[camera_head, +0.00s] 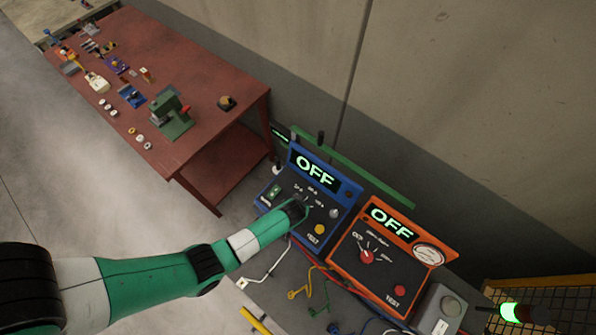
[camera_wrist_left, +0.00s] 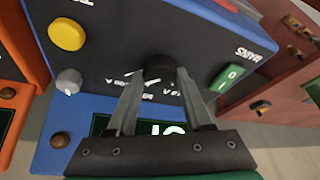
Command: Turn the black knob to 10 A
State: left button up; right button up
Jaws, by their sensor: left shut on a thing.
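The blue device (camera_head: 345,190) stands on the grey bench, and its display (camera_head: 316,170) reads OFF. In the left wrist view, its black knob (camera_wrist_left: 159,68) sits on the dark front panel with white scale marks beside it. My left gripper (camera_wrist_left: 160,82) is shut on the black knob, with one finger on each side of it. In the head view, my left gripper (camera_head: 302,206) covers the knob, so its pointer is hidden. In the wrist view the display is mostly covered by my gripper. My right gripper is not in view.
The blue device also has a yellow button (camera_wrist_left: 67,34), a grey knob (camera_wrist_left: 69,81) and a green switch (camera_wrist_left: 226,78). An orange device (camera_head: 340,236) reading OFF stands close to the right. Loose cables (camera_head: 299,290) lie in front. A red table (camera_head: 190,65) stands behind left.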

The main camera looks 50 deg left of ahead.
pick_arm(q)
grip_shut()
jog(key=shift+n, duration=0.4)
jog(key=n+g+y, duration=0.1)
jog(key=n, duration=0.2)
jog(key=shift+w+d+n, duration=0.1)
jog(key=shift+w+n, duration=0.05)
jog(key=shift+n, duration=0.15)
jog(key=n+g, duration=0.1)
jog(key=n, duration=0.1)
jog(key=shift+w+n+y, duration=0.1)
jog(key=shift+n+y, duration=0.2)
jog(key=shift+n+g+b, duration=0.5)
jog(key=shift+n, duration=0.5)
jog(key=n+g+b, duration=0.1)
jog(key=n, duration=0.1)
jog(key=n+b, duration=0.1)
jog(key=n, duration=0.1)
jog(key=shift+w+f+n+g+b, duration=0.1)
jog(key=shift+w+n+g+b, duration=0.05)
jog(key=shift+n+g+b, duration=0.2)
jog(key=shift+n+g+h+b, duration=0.5)
jog(key=shift+n+g+b, duration=0.35)
jog(key=shift+n+b, duration=1.05)
jog(key=shift+n, duration=0.35)
